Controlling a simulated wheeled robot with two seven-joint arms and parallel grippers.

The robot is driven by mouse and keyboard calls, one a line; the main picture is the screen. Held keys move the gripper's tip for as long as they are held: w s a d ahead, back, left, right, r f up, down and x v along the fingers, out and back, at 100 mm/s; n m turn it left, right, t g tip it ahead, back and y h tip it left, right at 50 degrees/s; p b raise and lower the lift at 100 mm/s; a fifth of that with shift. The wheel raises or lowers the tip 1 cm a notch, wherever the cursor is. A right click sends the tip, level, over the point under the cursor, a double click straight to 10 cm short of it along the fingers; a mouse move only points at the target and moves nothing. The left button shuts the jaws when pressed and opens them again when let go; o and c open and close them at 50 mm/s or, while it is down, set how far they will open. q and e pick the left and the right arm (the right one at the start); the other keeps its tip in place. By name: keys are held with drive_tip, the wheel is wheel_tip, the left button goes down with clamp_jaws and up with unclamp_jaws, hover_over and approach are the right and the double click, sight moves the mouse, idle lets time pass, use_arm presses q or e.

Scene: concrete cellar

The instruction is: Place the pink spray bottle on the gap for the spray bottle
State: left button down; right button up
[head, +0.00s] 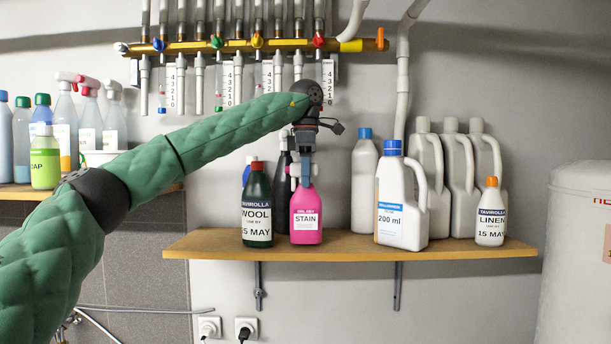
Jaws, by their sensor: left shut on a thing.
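The pink spray bottle (306,217), labelled STAIN, is upright at the front of the right wooden shelf (350,246). It is between the dark green WOOL bottle (257,207) on its left and the white 200 ml jug (402,205) on its right. My left gripper (304,170) points down from above and is shut on the top of the pink bottle. The bottle's base appears at shelf level; whether it bears on the shelf I cannot tell. My right gripper is not in view.
A dark bottle (283,158) stands behind the pink one. White jugs (428,170) and a LINEN bottle (491,213) fill the shelf's right side. Several spray bottles (89,120) stand on the left shelf. Pipes with valves (255,44) hang above. A white tank (580,260) is at right.

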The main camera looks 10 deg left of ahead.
use_arm(q)
drive_tip(key=shift+a+f, duration=0.1)
drive_tip(key=shift+f, duration=0.1)
drive_tip(key=shift+s+f, duration=0.1)
drive_tip(key=shift+s, duration=0.1)
drive_tip(key=shift+f, duration=0.1)
drive_tip(key=c, duration=1.1)
unclamp_jaws()
